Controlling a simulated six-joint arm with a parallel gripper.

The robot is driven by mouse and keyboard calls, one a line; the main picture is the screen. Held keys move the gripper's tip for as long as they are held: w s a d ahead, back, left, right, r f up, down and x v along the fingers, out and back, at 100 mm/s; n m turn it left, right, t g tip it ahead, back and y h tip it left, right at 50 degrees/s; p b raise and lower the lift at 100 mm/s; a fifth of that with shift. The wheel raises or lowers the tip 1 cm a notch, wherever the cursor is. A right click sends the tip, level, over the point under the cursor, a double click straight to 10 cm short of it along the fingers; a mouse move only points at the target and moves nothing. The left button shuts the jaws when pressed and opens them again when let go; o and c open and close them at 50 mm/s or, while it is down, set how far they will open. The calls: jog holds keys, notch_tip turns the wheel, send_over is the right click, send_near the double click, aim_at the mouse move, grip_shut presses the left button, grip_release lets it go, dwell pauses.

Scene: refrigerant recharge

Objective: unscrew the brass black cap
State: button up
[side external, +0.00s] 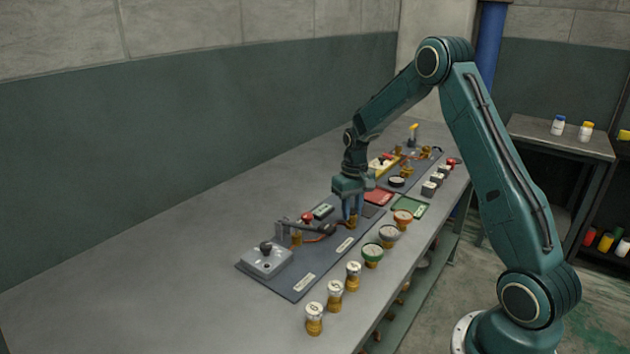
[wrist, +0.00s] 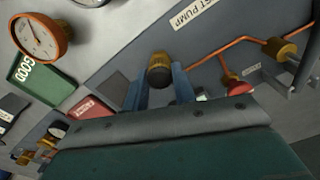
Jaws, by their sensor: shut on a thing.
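The brass black cap (wrist: 159,76) shows in the wrist view as a small round piece, dark on the near side and brass at the far end. My gripper (wrist: 161,87) has its two blue fingers on either side of it and is shut on it. In the side external view my gripper (side external: 352,207) points straight down over the grey board (side external: 318,268), with brass (side external: 352,222) showing at its fingertips. The fingers hide part of the cap there, and I cannot tell how far it is threaded on.
A copper pipe (wrist: 232,46) with a red knob (wrist: 238,88) runs beside the cap. A grey box with a knob (side external: 266,261) stands at the board's left end. Several gauges and brass fittings, including an orange gauge (side external: 402,218), line the bench front. The bench left of the board is clear.

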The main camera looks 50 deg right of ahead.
jog(key=shift+n, duration=5.8)
jog(key=shift+r, duration=0.15)
